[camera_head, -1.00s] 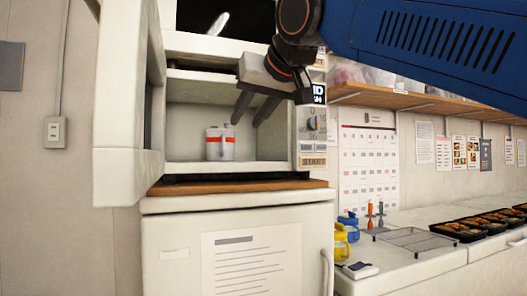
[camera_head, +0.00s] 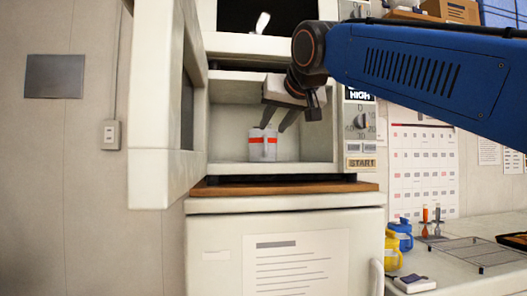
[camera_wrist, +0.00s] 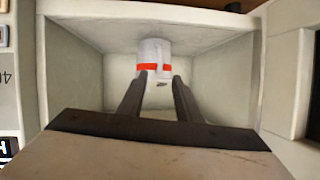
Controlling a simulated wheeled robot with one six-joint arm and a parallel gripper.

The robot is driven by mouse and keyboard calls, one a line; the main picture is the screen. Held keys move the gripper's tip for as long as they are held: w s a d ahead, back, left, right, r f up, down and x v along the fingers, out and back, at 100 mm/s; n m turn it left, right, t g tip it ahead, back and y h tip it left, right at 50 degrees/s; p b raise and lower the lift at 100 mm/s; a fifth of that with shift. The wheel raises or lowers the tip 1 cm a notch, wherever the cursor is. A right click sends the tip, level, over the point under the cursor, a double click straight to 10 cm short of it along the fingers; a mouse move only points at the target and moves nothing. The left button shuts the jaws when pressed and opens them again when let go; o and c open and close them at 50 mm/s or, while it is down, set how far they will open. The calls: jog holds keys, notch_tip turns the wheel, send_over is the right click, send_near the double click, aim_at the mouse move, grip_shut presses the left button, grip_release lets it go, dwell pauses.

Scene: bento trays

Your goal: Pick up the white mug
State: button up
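The white mug (camera_head: 263,146) with a red-orange band stands upright inside the open microwave (camera_head: 226,160). Its handle faces the front. My gripper (camera_head: 272,127) reaches into the microwave opening from the upper right, with its fingers apart and angled down toward the mug. In the wrist view the mug (camera_wrist: 153,60) shows just past the two open fingertips, roughly centred between them. The fingers (camera_wrist: 157,78) hold nothing. I cannot tell the exact gap between the fingertips and the mug.
The microwave door (camera_head: 163,110) stands open at the left. The control panel (camera_head: 360,130) is close to the right of my arm. The microwave sits on a wooden board (camera_head: 280,188) above a white fridge (camera_head: 300,240). Blue and yellow mugs (camera_head: 395,245) and a wire rack (camera_head: 475,252) are on the right counter.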

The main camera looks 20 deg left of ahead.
aim_at(268, 135)
jog(key=shift+f+x, duration=0.2)
jog(key=shift+x, duration=3)
jog(key=shift+d+r, duration=0.1)
jog(key=shift+d, duration=0.05)
grip_shut()
